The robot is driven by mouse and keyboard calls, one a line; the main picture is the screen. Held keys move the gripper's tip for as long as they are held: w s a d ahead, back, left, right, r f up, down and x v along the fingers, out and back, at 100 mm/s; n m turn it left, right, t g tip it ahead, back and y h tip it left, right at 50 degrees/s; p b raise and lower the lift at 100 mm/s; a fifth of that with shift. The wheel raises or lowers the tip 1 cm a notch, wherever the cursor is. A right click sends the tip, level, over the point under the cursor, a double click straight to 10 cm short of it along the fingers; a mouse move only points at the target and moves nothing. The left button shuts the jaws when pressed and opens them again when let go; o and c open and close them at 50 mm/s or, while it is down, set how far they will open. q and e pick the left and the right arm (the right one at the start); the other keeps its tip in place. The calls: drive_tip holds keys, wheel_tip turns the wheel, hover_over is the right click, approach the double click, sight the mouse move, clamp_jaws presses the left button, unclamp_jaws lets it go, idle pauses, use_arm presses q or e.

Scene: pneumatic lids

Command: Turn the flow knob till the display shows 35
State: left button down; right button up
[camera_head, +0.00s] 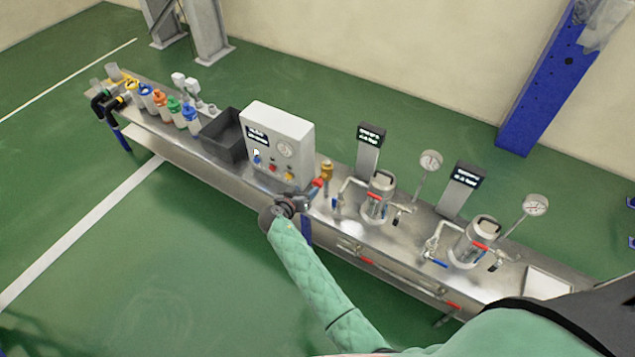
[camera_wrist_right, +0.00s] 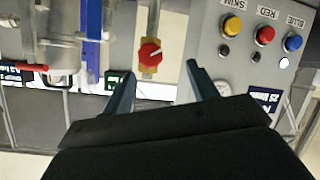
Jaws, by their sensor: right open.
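The flow knob is red with a white line, set on a brass body (camera_head: 327,168), just right of the white control box. In the right wrist view the red knob (camera_wrist_right: 149,53) faces me, ahead of and roughly between the open fingertips. My right gripper (camera_head: 309,198) reaches in from the front and is close to the knob. In the right wrist view my gripper (camera_wrist_right: 161,74) is open, with nothing between its fingers. Black displays stand on posts (camera_head: 371,135) (camera_head: 467,175) and one sits on the box; their figures are too small to read. My left gripper is not in view.
The white control box (camera_head: 290,130) with a gauge and coloured buttons stands left of the knob. Two steel vessels (camera_head: 378,195) (camera_head: 474,242) with valves and gauges stand to the right. A dark bin (camera_head: 222,135) and several coloured bottles stand further left on the steel bench.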

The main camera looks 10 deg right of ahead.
sight(316, 184)
drive_tip(key=d+m, duration=0.1)
drive_tip(key=m, duration=0.2)
drive_tip(key=shift+d+r+h+p, duration=0.1)
drive_tip(key=shift+d+h+p, duration=0.2)
drive_tip(key=shift+d+p, duration=0.05)
drive_tip(key=p+x, duration=0.2)
drive_tip(key=x, duration=0.4)
drive_tip(key=shift+a+p, duration=0.1)
drive_tip(key=shift+p, duration=0.2)
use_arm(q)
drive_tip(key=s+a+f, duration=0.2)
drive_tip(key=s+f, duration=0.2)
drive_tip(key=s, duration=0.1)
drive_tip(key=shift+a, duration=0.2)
use_arm(e)
drive_tip(key=shift+w+d+f, duration=0.2)
drive_tip(key=shift+d+f, duration=0.05)
drive_tip(key=shift+f, duration=0.15)
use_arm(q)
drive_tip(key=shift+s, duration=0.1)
use_arm(e)
drive_tip(key=c, duration=1)
